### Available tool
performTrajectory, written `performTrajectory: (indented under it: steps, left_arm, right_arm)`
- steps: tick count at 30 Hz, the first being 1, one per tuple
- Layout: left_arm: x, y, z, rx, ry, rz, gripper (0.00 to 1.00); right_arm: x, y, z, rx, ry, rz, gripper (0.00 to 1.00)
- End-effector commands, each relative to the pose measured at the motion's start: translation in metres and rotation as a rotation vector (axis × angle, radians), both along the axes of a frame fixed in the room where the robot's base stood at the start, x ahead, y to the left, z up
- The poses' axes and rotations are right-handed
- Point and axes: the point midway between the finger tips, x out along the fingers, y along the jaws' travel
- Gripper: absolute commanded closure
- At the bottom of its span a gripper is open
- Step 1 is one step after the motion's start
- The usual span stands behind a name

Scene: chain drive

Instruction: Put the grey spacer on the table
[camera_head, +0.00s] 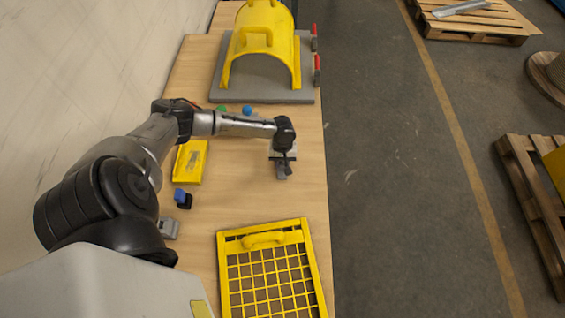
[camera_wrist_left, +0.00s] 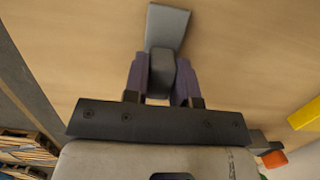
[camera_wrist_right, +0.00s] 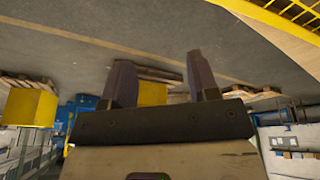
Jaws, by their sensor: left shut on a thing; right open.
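My left gripper (camera_head: 283,158) is over the right part of the wooden table (camera_head: 225,190), near its right edge. It is shut on the grey spacer (camera_wrist_left: 168,28), a small block that shows between the two fingers and beyond their tips in the left wrist view. The spacer also shows just below the gripper in the head view (camera_head: 284,172). Wooden tabletop lies behind it; I cannot tell whether it touches the table. My right gripper (camera_wrist_right: 161,78) is open and empty, with the floor behind it; it is not in the head view.
A yellow arched cover (camera_head: 262,35) stands on a grey plate at the back. A yellow grid panel (camera_head: 308,262) lies in front. A yellow tray (camera_head: 191,161), a blue-and-black piece (camera_head: 183,198) and a grey block (camera_head: 168,228) are at the left. The table between gripper and panel is clear.

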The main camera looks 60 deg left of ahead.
Motion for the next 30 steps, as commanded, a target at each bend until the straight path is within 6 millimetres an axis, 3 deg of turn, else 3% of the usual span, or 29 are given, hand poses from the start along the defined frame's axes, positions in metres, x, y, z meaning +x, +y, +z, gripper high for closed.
performTrajectory:
  steps: [12, 13, 20, 30]
  left_arm:
    - [0.0004, -0.0004, -0.0055, 0.000, -0.001, 0.000, 1.00]
    - [0.0003, -0.0002, -0.0062, 0.000, -0.001, 0.000, 0.74]
    - [0.0001, -0.0001, -0.0059, 0.001, 0.000, 0.000, 0.52]
    - [0.0001, 0.0001, -0.0018, 0.001, -0.001, -0.002, 0.49]
  right_arm:
    - [0.0000, 0.0023, -0.0001, 0.008, 0.000, -0.006, 0.45]
    - [0.0001, 0.0025, 0.0000, 0.008, 0.000, -0.006, 0.45]
    - [0.0000, 0.0025, -0.0002, 0.009, 0.000, -0.006, 0.45]
    - [-0.0001, 0.0010, -0.0006, 0.004, 0.001, -0.002, 0.45]
